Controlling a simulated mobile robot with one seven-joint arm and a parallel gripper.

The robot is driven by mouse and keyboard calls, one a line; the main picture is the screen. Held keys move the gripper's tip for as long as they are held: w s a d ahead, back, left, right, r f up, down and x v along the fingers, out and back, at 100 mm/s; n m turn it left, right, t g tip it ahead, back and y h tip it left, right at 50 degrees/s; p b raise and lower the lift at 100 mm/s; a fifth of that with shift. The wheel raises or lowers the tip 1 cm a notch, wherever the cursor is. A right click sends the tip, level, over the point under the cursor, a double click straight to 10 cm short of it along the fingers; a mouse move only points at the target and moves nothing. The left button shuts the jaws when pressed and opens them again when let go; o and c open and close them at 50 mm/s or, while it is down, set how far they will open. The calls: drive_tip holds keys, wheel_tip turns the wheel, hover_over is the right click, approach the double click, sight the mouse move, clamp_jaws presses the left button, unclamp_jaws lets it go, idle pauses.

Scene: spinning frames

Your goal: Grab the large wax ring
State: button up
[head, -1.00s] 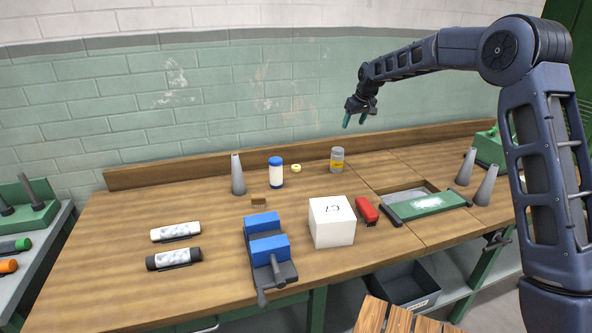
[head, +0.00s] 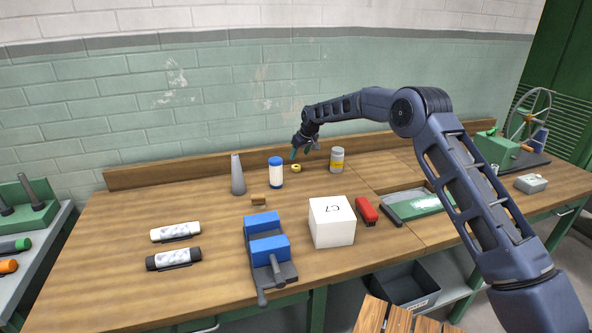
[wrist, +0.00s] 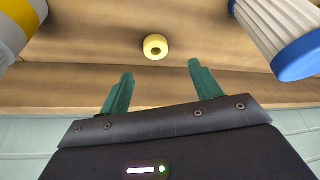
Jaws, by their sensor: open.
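The wax ring (head: 296,168) is a small pale-yellow ring with a dark hole, lying on the wooden workbench near the back board. It is the only ring I can make out. In the wrist view the wax ring (wrist: 155,47) sits just beyond the fingertips, roughly centred between them. My gripper (head: 304,153) is above and near the ring, pointing down, with its green fingers apart and nothing between them. The gripper (wrist: 161,72) does not touch the ring.
A grey cone (head: 237,175) is further left. A white cube (head: 331,221) and a blue vise (head: 266,247) stand nearer the front.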

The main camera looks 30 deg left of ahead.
sight(296, 168)
drive_tip(key=shift+w+x, duration=0.15)
drive_tip(key=shift+x, duration=2)
drive_tip(key=shift+w+x, duration=0.2)
drive_tip(key=shift+x, duration=1.95)
drive_tip(key=shift+d, duration=0.2)
drive_tip(key=c, duration=1)
drive_tip(key=shift+r, duration=0.1)
drive_tip(key=shift+c, duration=0.2)
